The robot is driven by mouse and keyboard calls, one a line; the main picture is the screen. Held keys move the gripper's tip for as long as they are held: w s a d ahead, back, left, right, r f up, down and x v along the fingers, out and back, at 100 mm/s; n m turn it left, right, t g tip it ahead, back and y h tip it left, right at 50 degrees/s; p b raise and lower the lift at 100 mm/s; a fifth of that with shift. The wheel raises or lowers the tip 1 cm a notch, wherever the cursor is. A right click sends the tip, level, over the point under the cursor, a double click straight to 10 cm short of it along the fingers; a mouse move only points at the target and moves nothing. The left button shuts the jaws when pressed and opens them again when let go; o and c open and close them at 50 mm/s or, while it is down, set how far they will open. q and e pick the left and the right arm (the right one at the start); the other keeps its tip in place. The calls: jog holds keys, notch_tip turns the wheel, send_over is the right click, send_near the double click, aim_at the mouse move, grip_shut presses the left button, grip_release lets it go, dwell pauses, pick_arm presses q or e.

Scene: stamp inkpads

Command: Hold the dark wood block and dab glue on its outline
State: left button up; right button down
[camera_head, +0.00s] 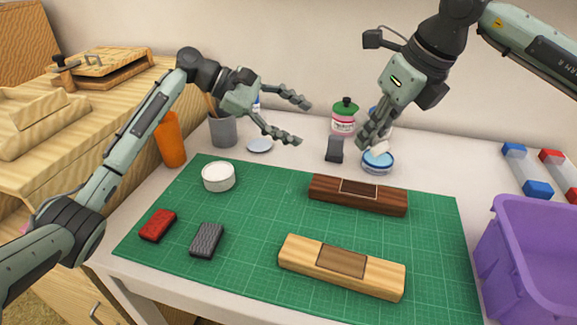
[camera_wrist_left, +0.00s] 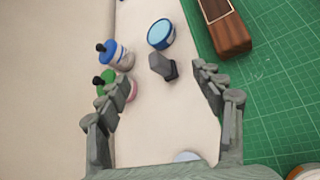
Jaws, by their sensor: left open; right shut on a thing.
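The dark wood block (camera_head: 325,190) lies on the green cutting mat, with a pale rectangular outline around a recess on its top; part of it shows at the top right of the left wrist view (camera_wrist_left: 234,40). My left gripper (camera_head: 305,122) is open and empty, above the table behind the mat, left of the dark block. My right gripper (camera_head: 370,140) is shut on a small pale piece (camera_head: 381,148), directly over a round blue-rimmed dish (camera_head: 377,166). Whether the piece touches the dish is unclear. The dish also shows in the left wrist view (camera_wrist_left: 160,34).
A light wood block (camera_head: 300,256), red pad (camera_head: 157,225), dark grey pad (camera_head: 207,240) and white round tub (camera_head: 218,177) occupy the mat (camera_head: 255,215). A green-capped bottle (camera_head: 343,118) and grey upright piece (camera_head: 334,149) stand behind. A purple bin (camera_head: 515,260) is right.

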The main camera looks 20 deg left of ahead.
aim_at(322, 181)
pick_arm(q)
jog(key=s+f+n+g, duration=0.1)
jog(key=s+f, duration=0.1)
jog(key=s+f+g+h, duration=0.1)
jog(key=s+f, duration=0.1)
jog(key=s, duration=0.1)
jog(key=s+f+n+g+h, duration=0.1)
jog(key=s+f, duration=0.1)
jog(key=shift+s+d+f+n+g, duration=0.2)
jog(key=shift+s+d+n+g, duration=0.1)
jog(key=shift+d, duration=0.05)
jog(key=shift+s+d+f, duration=0.15)
jog(key=shift+s+d, duration=0.05)
jog(key=shift+x, duration=3.5)
jog(key=c, duration=1.4)
